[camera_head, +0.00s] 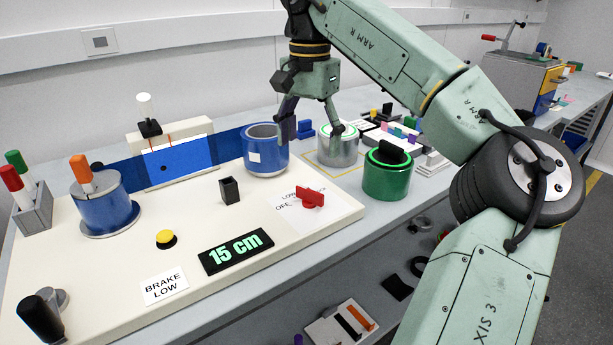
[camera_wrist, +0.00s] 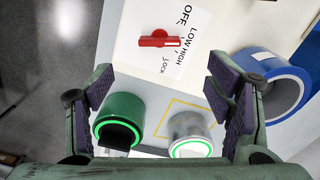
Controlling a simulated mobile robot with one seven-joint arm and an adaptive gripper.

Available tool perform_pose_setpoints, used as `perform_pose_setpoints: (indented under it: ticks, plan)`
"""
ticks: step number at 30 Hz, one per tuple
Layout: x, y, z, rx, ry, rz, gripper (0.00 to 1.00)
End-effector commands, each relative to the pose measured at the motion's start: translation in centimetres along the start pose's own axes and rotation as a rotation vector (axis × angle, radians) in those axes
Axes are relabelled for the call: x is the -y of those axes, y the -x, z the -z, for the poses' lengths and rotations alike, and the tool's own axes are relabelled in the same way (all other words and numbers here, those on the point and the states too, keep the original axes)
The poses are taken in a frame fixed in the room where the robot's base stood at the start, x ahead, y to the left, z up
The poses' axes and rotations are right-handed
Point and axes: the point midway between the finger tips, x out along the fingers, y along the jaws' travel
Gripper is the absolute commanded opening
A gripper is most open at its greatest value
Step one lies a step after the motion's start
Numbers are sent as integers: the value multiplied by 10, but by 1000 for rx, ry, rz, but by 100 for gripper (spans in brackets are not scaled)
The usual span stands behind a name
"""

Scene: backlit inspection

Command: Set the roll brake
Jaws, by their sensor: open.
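The red brake knob (camera_head: 311,199) sits on a white dial plate (camera_head: 290,215) at the right end of the cream board. In the wrist view the knob (camera_wrist: 158,40) lies ahead of the fingers, with OFF, LOW, HIGH and LOCK around its right side. Its bar points right, toward the LOW and HIGH lettering; which one is unclear. A card (camera_head: 165,287) reads BRAKE LOW. The blue roll (camera_head: 265,152) stands behind the dial and also shows in the wrist view (camera_wrist: 285,85). My gripper (camera_head: 311,134) is open and empty, above and behind the knob.
A green-ringed grey cylinder (camera_head: 337,146) and a green cylinder (camera_head: 386,172) stand close below my gripper. A display (camera_head: 236,252) reads 15 cm. A black post (camera_head: 229,189), a yellow button (camera_head: 166,239) and a blue left roll (camera_head: 103,205) stand on the board.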

Motion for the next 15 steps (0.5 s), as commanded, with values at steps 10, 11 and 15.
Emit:
perform_pose_setpoints:
  ticks: [10,11,15]
  plan:
    - [0,-58,-1,7,4,2,73]
    - [0,-62,-1,6,4,1,73]
    - [0,-85,-1,5,2,1,73]
